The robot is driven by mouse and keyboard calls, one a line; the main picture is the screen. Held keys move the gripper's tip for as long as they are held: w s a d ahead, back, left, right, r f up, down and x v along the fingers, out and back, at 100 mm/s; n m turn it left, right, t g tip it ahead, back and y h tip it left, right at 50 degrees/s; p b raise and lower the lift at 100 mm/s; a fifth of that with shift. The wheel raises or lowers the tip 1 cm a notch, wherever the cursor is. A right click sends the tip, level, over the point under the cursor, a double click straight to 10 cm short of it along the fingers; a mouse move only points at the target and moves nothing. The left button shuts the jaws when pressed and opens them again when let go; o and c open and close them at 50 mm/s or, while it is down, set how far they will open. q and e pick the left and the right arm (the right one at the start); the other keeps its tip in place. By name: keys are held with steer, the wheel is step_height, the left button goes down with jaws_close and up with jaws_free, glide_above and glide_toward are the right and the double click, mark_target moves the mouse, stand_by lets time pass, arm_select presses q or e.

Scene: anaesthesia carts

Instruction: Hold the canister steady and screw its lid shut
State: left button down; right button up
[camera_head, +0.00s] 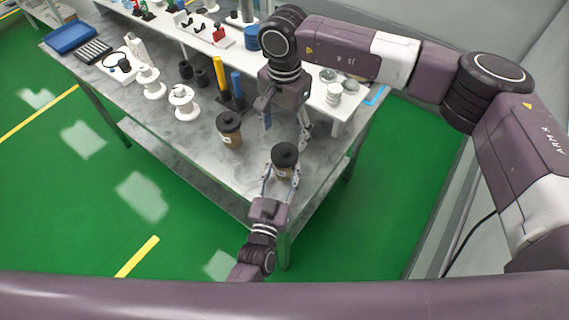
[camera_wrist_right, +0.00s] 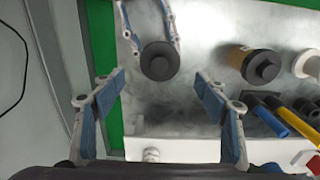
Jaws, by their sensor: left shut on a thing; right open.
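A small canister (camera_head: 284,172) with a dark lid stands near the front corner of the grey marbled table. My left gripper (camera_head: 281,174) is shut on it, with one finger on each side of the body. The black lid (camera_head: 285,153) sits on top; I cannot tell how tightly it is seated. In the right wrist view the round lid (camera_wrist_right: 160,61) lies just beyond my right fingertips, between the left gripper's fingers. My right gripper (camera_head: 286,128) is open and empty, pointing down just behind the canister; it also shows in the right wrist view (camera_wrist_right: 158,88).
A brown canister with a black lid (camera_head: 230,131) stands left of the held one. Blue and yellow upright bars (camera_head: 221,76), white spools (camera_head: 183,101) and a blue tray (camera_head: 70,38) lie farther left. A white raised shelf (camera_head: 200,40) runs along the back. The table's front edge is close.

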mark_target(284, 149)
steer(key=shift+f, duration=4)
